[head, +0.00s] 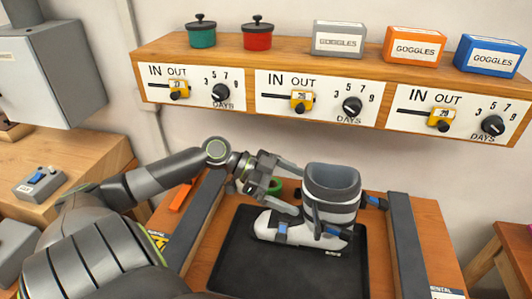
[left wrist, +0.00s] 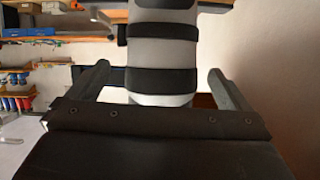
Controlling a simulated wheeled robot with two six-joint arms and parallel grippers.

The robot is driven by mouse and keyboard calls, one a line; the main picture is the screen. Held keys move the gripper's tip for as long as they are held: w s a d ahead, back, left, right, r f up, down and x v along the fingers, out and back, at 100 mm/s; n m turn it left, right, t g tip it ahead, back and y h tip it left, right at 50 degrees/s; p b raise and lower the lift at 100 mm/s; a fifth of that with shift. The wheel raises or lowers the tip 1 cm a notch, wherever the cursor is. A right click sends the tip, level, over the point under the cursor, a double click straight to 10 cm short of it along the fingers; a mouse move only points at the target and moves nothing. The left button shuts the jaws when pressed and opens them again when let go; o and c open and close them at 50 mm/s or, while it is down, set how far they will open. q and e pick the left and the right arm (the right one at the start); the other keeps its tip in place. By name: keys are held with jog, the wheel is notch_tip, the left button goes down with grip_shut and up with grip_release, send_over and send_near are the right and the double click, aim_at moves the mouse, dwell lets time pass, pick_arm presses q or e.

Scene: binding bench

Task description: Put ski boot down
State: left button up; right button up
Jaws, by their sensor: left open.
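The ski boot (head: 330,210), white and grey with dark bands and blue buckles, stands upright on a black tray (head: 225,272), its toe toward the left. My left gripper (head: 293,188) is at the left side of the boot's shaft, above the toe. Its fingers are open and spread. In the left wrist view the boot's banded shaft (left wrist: 162,50) shows between the two open fingers (left wrist: 160,85), with a visible gap on each side. The boot's far side is hidden. My right gripper is in neither view.
Dark rails (head: 408,245) flank the tray. A shelf (head: 290,60) behind carries a green pot (head: 202,36), a red pot (head: 257,38) and three goggles boxes (head: 415,47), with dials on its front. A switch box (head: 40,184) lies on the left bench.

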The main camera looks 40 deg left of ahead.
pick_arm(q)
jog(key=p+v, duration=0.1)
jog(key=v, duration=0.5)
jog(key=shift+a+r+p, duration=0.15)
jog(key=shift+a+p, duration=0.1)
jog(key=shift+p, duration=0.05)
jog(key=shift+s, duration=0.15)
dwell(0.4)
